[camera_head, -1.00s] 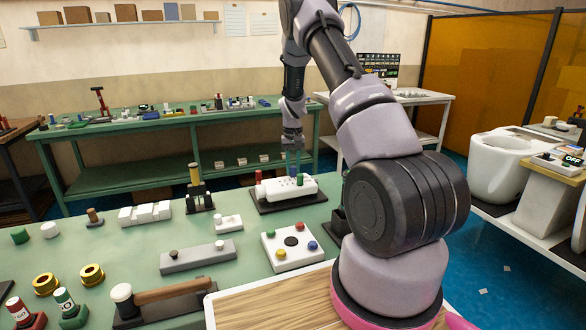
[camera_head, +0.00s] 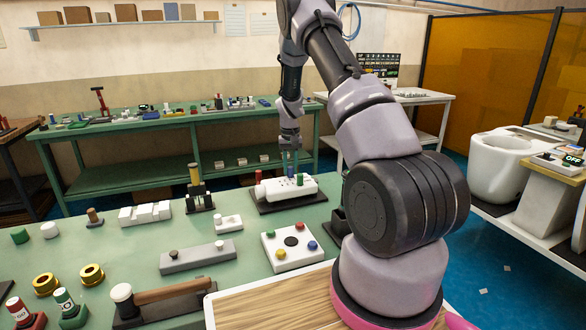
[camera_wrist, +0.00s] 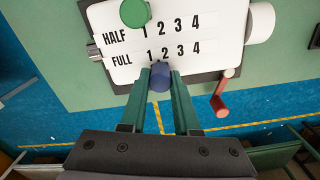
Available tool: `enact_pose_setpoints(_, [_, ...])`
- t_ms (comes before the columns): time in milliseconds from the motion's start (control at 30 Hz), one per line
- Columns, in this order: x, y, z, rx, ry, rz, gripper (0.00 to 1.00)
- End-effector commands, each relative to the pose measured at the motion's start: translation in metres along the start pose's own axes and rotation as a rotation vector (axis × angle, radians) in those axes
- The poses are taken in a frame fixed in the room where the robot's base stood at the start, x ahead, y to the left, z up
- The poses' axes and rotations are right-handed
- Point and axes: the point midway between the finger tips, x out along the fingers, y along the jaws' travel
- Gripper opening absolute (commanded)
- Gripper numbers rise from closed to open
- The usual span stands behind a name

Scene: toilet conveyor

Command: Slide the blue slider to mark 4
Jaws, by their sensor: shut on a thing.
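The white slider box (camera_head: 285,189) stands on a dark base on the green bench. Its face in the wrist view (camera_wrist: 225,40) has a HALF row and a FULL row, each marked 1 to 4. My gripper (camera_wrist: 159,82) is shut on the blue slider (camera_wrist: 159,75), with one finger on each side of it. The blue slider is at the FULL row's lower edge, roughly between marks 1 and 2 as seen here. In the head view the blue slider (camera_head: 290,171) is under my gripper (camera_head: 290,160). A green slider (camera_wrist: 134,12) stands by the HALF row.
A red lever (camera_wrist: 221,106) sticks out beside the box, near my right finger in the wrist view. A button box (camera_head: 291,259) and a grey rail block (camera_head: 198,257) stand nearer on the bench. A green table (camera_head: 180,118) stands behind.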

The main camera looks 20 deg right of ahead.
Motion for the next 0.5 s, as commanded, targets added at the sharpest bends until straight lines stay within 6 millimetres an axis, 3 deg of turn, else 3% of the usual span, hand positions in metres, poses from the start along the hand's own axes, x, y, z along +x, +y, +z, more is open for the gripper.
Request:
enact_pose_setpoints(33, [-0.001,-0.015,0.003,-0.008,0.001,-0.003,0.0])
enact_pose_setpoints(200, [-0.001,-0.044,0.011,-0.006,0.001,-0.002,0.0])
enact_pose_setpoints(500, [-0.001,-0.054,0.014,-0.003,0.0,-0.004,0.0])
